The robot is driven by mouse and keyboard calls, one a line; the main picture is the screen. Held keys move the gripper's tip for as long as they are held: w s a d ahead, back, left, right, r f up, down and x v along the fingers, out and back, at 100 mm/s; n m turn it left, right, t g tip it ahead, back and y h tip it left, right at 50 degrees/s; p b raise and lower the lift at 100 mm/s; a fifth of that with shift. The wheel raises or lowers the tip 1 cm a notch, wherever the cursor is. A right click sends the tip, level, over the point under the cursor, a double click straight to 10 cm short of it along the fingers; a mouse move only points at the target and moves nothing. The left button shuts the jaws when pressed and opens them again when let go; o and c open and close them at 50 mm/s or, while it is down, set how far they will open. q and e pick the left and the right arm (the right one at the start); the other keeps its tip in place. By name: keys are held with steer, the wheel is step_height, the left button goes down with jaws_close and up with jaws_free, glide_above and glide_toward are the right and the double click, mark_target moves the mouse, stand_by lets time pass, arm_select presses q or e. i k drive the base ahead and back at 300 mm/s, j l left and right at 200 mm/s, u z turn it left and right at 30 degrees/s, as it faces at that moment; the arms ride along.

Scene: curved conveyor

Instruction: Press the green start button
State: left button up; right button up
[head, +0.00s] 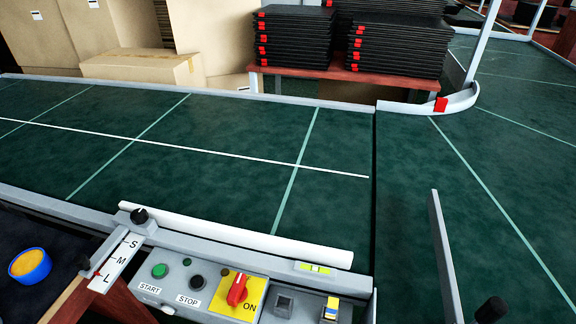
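The green start button (160,271) is at the left end of a grey control box (208,288) at the bottom of the head view, with a START label below it. A dark stop button (197,282) is just to its right. A red rotary switch (238,289) on a yellow plate marked ON is further right. Neither of my grippers shows in this view, and nothing covers the green button.
The green conveyor (230,150) spans the view behind the box, with a white bar (250,238) along its near edge. A size lever (140,215) marked S, M, L stands left of the box. A blue and yellow round container (30,265) is at far left.

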mark_target(160, 270)
steer(key=j+u, duration=0.15)
steer(key=u, duration=0.35)
steer(key=i+j+u, duration=0.1)
steer(key=u, duration=0.4)
